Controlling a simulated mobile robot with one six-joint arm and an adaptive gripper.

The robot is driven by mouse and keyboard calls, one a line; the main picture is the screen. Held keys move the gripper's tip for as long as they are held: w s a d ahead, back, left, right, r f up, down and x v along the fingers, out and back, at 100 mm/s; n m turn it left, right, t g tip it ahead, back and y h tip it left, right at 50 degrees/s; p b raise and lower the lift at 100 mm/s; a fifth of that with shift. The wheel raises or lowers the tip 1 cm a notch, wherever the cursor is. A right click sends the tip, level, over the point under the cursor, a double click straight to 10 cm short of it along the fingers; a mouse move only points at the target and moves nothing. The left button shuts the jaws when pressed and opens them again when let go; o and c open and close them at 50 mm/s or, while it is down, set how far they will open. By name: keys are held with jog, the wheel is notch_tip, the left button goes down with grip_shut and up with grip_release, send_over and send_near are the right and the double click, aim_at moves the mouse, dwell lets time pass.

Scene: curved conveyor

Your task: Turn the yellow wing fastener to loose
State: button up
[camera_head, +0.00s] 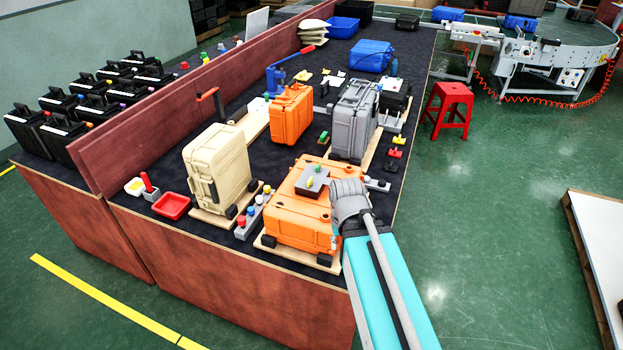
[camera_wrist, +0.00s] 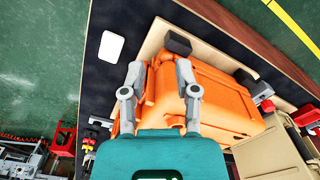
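In the head view my grey wrist is just right of the block and hides part of the case. I cannot make out the fastener in the wrist view.
A beige case (camera_head: 217,168) stands upright at the left, with a row of coloured knobs (camera_head: 252,211) beside it. Another orange case (camera_head: 291,115) and a grey case (camera_head: 354,120) stand behind. A red tray (camera_head: 171,206) is at the left.

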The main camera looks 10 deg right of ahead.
jog(key=shift+o, duration=0.4)
